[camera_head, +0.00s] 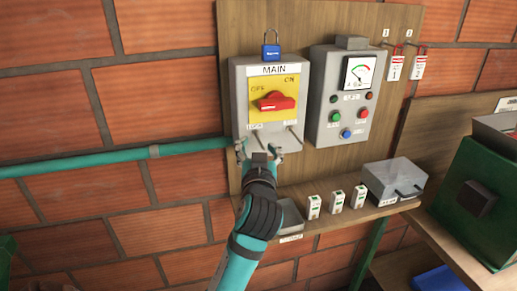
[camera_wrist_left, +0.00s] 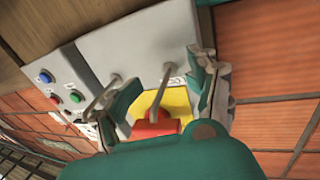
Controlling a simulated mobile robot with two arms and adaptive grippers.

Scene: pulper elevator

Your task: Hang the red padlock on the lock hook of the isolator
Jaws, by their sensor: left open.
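The isolator (camera_head: 239,95) is a grey box marked MAIN, with a yellow plate and a red handle (camera_head: 273,102). Two metal rods stick out near its lower edge; the right one (camera_head: 294,137) is clear in the head view. My left gripper (camera_head: 259,148) is open at the isolator's lower edge. In the left wrist view, the left rod (camera_wrist_left: 162,90) shows between its open fingers (camera_wrist_left: 166,95), and the right rod (camera_wrist_left: 103,96) lies outside them. I see no object held. I cannot make out a red padlock; red-and-white tagged items (camera_head: 395,66) hang on hooks at the right.
A blue padlock (camera_head: 271,52) stands on top of the isolator. A grey control panel (camera_head: 324,105) is to its right. The shelf (camera_head: 330,227) below holds small white boxes (camera_head: 337,202) and a grey case (camera_head: 396,180). A teal pipe (camera_head: 100,162) runs along the left wall.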

